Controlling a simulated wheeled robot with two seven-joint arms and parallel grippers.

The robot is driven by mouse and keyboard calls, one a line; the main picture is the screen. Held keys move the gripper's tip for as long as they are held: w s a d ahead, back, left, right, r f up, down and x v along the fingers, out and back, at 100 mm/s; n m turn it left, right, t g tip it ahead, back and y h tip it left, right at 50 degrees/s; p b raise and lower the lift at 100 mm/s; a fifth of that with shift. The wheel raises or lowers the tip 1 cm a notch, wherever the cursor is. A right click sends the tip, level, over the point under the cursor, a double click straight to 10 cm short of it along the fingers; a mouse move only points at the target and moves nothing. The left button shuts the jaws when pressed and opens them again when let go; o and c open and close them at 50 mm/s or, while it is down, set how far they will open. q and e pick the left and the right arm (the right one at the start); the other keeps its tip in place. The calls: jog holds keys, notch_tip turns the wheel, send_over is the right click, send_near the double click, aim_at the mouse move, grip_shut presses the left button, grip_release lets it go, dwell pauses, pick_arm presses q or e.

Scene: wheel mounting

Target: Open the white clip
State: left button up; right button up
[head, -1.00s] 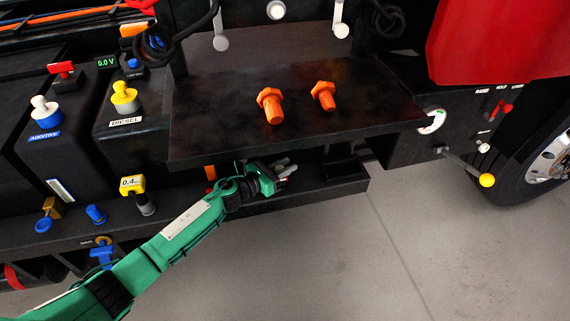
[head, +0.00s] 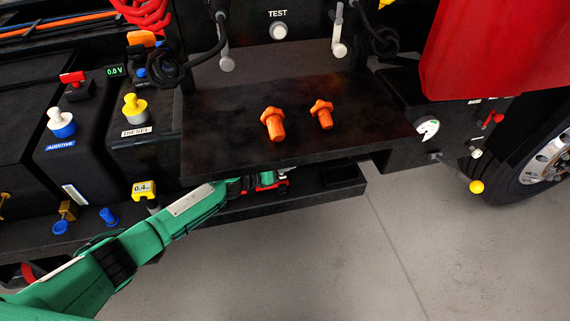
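I cannot make out a white clip for certain in the head view. My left arm comes in from the left, and its green wrist reaches in under the front edge of a dark shelf (head: 350,145). My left gripper (head: 272,183) is mostly hidden beneath that shelf, beside a small red part on the lower ledge. Its fingers do not show clearly, so I cannot tell whether it is open or holds anything. My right gripper is not in view.
Two orange bolts (head: 273,124) stand on the shelf. Pale-ended levers (head: 340,50) hang above it. Capped tanks (head: 62,123) are at the left. A yellow-knobbed lever (head: 477,187) and a wheel (head: 550,157) are at the right. The grey floor in front is clear.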

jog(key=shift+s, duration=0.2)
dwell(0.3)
pick_arm(q)
jog(key=o, duration=1)
jog(key=shift+a, duration=0.1)
jog(key=b+v, duration=0.1)
jog(key=v, duration=1.2)
jog(key=shift+s+a, duration=0.2)
jog(key=shift+a, duration=0.1)
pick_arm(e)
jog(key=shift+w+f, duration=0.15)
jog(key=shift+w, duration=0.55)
